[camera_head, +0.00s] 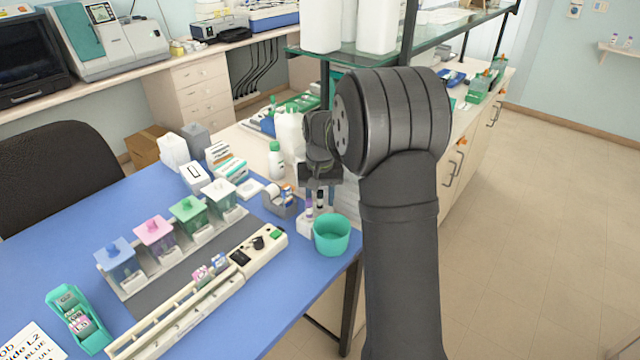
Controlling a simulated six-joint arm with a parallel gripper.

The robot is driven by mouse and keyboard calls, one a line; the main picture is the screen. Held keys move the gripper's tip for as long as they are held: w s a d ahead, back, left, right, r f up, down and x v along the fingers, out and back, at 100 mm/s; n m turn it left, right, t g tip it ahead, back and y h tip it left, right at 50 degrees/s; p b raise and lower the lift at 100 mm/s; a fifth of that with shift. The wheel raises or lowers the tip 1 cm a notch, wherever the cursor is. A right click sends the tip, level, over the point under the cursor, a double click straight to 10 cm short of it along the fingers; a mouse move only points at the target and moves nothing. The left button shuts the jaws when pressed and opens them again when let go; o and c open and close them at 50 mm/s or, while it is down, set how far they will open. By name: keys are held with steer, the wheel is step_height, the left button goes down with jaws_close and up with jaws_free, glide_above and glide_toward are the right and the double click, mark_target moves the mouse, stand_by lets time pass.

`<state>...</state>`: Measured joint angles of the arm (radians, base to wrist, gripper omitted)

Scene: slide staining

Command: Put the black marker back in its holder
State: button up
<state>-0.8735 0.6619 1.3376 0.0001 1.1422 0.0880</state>
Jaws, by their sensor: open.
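My gripper (318,188) points down over the back right corner of the blue table, just above the small white holder (304,224). Its jaws are open. Two slim upright markers show right under the gripper: a dark one, seemingly the black marker (320,199), and one with a purple band (309,203). Both appear to stand in the holder, but their lower ends are too small to make out well. The gripper hides their upper ends, and I cannot tell whether a finger touches either one.
A teal cup (332,235) stands close to the holder, near the table edge. A tape dispenser (279,202) is just left. Staining jars (188,214) and a long white rail (196,294) lie farther left. A white bottle (276,160) and shelf (432,38) stand behind.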

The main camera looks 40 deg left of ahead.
step_height(320, 180, up, 17)
stand_by(0.4)
stand_by(0.5)
step_height(320, 180, down, 17)
steer(key=shift+f, duration=0.15)
stand_by(0.5)
